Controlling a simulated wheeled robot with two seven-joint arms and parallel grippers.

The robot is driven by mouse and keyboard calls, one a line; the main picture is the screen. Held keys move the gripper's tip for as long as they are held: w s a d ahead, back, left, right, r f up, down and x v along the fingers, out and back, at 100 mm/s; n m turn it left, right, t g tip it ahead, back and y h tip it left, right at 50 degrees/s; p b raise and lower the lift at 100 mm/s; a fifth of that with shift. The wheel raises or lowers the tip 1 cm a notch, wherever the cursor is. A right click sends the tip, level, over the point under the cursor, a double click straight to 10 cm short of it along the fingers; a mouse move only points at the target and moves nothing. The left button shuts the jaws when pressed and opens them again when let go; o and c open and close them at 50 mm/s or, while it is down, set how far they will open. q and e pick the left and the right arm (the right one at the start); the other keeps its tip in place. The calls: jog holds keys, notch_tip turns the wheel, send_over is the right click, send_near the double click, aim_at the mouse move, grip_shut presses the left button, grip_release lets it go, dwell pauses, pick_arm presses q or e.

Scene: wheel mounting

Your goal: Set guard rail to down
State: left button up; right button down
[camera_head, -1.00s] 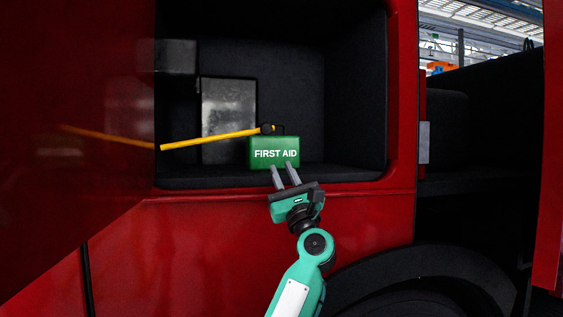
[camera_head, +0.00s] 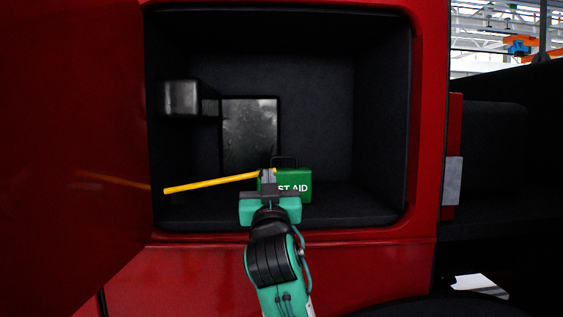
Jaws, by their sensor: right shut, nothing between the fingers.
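The yellow guard rail (camera_head: 210,184) runs across the open compartment, tilted slightly, with its right end higher than its left. My right gripper (camera_head: 267,174) is at the rail's right end, in front of the green first aid box (camera_head: 301,184). Its fingers are shut with nothing between them. The fingers overlap the rail's end in the picture; whether they touch it I cannot tell. The rail's end is partly hidden by the fingers. My left gripper is not in view.
The dark compartment (camera_head: 382,120) has red edges, and a red door panel (camera_head: 70,120) stands at the left. A dark grey box (camera_head: 250,130) and a smaller dark box (camera_head: 181,98) are inside. The compartment's upper right is free.

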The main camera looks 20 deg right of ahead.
jog(key=p+x, duration=0.6)
jog(key=x, duration=0.4)
jog(key=f, duration=0.1)
jog(key=f+p, duration=0.1)
jog(key=f, duration=0.2)
jog(key=shift+w+a+f+p, duration=0.1)
jog(key=shift+w+a+p, duration=0.15)
jog(key=shift+p, duration=0.1)
jog(key=f+m+b, duration=0.1)
jog(key=b, duration=0.1)
jog(key=f+m+h+b, duration=0.1)
jog(key=b, duration=0.2)
jog(key=f+b, duration=0.2)
jog(key=b, duration=0.1)
jog(key=shift+d+m, duration=0.3)
jog(key=shift+m, duration=0.1)
jog(key=shift+r, duration=0.15)
